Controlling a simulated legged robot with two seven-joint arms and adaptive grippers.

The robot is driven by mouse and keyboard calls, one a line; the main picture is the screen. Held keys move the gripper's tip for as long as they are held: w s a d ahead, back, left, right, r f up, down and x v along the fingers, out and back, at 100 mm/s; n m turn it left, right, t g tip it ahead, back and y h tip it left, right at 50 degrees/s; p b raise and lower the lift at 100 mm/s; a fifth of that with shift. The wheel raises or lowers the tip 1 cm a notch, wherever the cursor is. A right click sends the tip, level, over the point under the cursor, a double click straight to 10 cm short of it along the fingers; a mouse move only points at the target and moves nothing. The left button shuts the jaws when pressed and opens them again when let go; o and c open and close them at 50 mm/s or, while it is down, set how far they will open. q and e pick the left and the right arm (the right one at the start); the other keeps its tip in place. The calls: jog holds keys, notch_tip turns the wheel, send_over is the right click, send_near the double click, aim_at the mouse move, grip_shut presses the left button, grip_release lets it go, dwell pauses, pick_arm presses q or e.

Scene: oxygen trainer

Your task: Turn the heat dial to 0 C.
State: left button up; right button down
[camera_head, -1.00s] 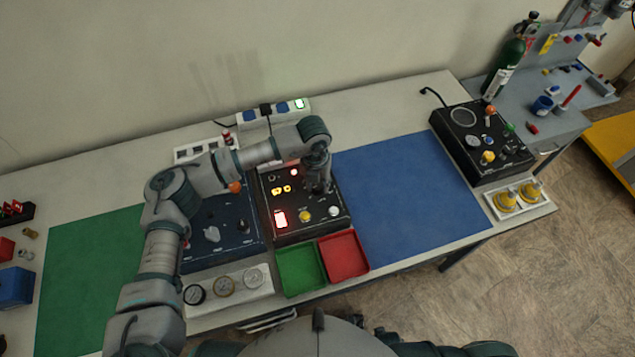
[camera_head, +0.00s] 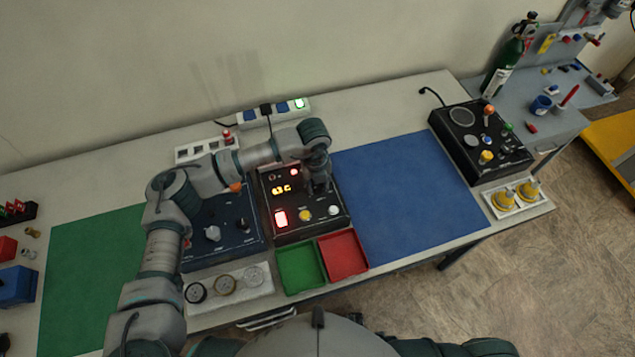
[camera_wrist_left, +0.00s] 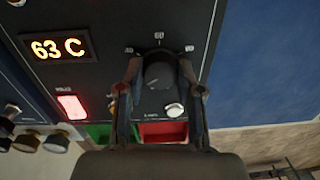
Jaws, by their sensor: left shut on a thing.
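The black heat dial (camera_wrist_left: 158,70) is on the dark panel of the heater box (camera_head: 336,222). My left gripper (camera_wrist_left: 161,92) is shut on the dial, with one finger on each side of it in the left wrist view. Printed marks, one reading 60, lie just above the dial there. The lit display (camera_wrist_left: 59,47) reads 63 C. In the head view, my left gripper (camera_head: 318,186) is over the box's right half and hides the dial. My right gripper is not in view.
A lit red button (camera_head: 280,217), a yellow knob (camera_head: 305,215) and a white knob (camera_head: 334,209) are close by on the panel. Green (camera_head: 300,266) and red (camera_head: 343,254) trays lie in front. A dark blue panel (camera_head: 225,245) stands left. The blue mat (camera_head: 410,195) is clear.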

pick_arm(q)
jog(key=o, duration=1.2)
jog(key=shift+w, duration=0.1)
jog(key=shift+c, duration=0.2)
notch_tip(320, 180, up, 12)
jog(key=shift+a, duration=0.15)
jog(key=shift+f, duration=0.15)
